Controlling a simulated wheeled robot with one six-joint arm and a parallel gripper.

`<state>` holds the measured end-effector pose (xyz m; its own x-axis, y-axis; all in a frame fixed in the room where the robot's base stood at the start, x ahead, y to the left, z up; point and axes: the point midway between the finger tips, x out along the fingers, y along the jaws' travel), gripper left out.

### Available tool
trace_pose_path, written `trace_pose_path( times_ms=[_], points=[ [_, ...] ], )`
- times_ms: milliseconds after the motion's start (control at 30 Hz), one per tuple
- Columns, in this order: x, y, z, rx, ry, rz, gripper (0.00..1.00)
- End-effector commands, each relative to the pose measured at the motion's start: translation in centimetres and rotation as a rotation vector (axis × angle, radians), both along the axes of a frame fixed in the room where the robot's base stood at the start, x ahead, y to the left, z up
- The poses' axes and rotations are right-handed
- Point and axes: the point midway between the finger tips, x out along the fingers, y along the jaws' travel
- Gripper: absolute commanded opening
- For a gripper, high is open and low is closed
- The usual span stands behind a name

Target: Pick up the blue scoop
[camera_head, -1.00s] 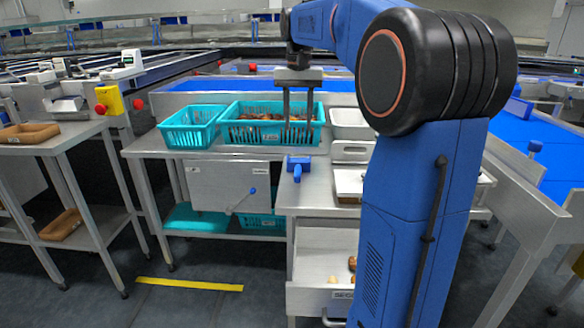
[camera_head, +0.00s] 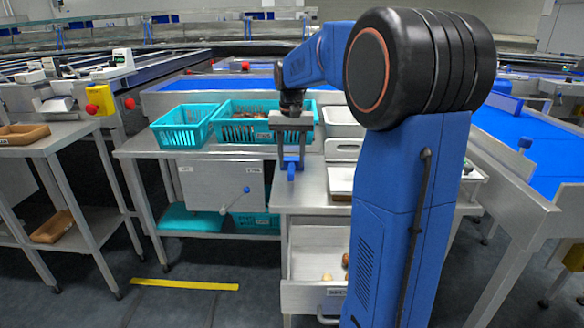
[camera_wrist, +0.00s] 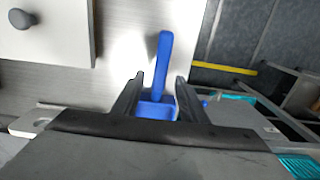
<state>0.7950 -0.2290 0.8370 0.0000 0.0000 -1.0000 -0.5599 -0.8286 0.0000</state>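The blue scoop (camera_head: 291,164) is on the steel table (camera_head: 313,184), in front of the teal baskets. My gripper (camera_head: 291,155) points down over it with one finger on each side. In the wrist view the scoop (camera_wrist: 163,62) lies between the two fingers of my gripper (camera_wrist: 159,80), its handle reaching past the fingertips. Gaps show between the fingers and the handle, so the gripper is open. Part of the scoop's bowl is hidden by the gripper body. I cannot tell whether a finger touches the bowl.
Two teal baskets (camera_head: 181,128) (camera_head: 246,131) stand behind the scoop, the right one holding dates. White containers (camera_head: 342,123) are to its right. A pale box with a dark knob (camera_wrist: 45,27) is near it in the wrist view. An open drawer (camera_head: 305,262) is below.

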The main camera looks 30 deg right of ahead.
Motion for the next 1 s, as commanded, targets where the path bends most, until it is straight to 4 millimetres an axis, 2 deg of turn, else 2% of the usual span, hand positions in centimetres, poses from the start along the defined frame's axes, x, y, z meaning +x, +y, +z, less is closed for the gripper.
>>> trace_pose_path(
  times_ms=[100, 233, 533, 700, 1000],
  points=[
    [0.2, -0.2, -1.7, 0.0, 0.002, 0.0, 0.39],
    [0.2, -0.2, -2.8, 0.001, 0.001, 0.0, 0.39],
    [0.2, -0.2, -3.2, 0.0, 0.0, 0.0, 0.39],
    [0.2, -0.2, -3.2, 0.0, 0.0, 0.0, 0.0],
    [0.2, -0.2, -3.1, -0.001, -0.001, 0.0, 0.0]
  ],
)
